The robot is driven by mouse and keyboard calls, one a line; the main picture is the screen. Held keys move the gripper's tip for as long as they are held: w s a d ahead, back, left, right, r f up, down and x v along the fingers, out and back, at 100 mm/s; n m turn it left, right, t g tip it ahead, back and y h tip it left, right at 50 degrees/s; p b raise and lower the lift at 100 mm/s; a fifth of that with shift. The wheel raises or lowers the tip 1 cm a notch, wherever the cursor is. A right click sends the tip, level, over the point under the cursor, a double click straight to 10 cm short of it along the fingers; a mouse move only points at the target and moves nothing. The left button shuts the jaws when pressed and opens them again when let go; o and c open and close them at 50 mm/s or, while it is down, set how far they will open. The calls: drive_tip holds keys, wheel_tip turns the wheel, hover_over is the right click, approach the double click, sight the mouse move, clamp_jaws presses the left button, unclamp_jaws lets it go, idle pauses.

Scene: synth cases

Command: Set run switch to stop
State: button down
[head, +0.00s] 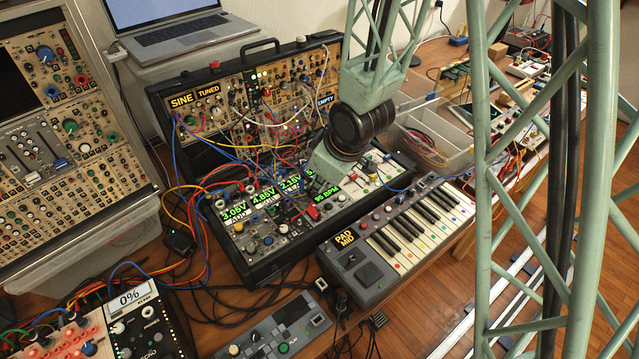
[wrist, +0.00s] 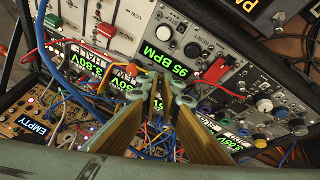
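My gripper (wrist: 165,90) shows in the wrist view as two tan fingers with a narrow gap between their tips and nothing held. They are above the patched modules, beside the clock module (wrist: 185,45) with its green 95 BPM display. In the head view my gripper (head: 316,178) hangs over the same case, its tips hard to make out. A red part (wrist: 216,70) sits at the clock module's edge, to the right of the fingers and apart from them. I cannot tell whether it is the run switch, and no switch label or position is readable.
Patch cables (head: 280,130) crowd the case around my gripper. A keyboard (head: 400,235) stands to the right of the case, with a clear plastic bin (head: 440,135) behind it. A laptop (head: 180,35) is at the back.

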drive_tip(key=c, duration=3.2)
unclamp_jaws()
drive_tip(key=shift+o, duration=0.2)
drive_tip(key=shift+r, duration=0.15)
drive_tip(key=v, duration=0.7)
drive_tip(key=shift+s, duration=0.15)
drive_tip(key=shift+d+r, duration=0.1)
drive_tip(key=shift+r, duration=0.05)
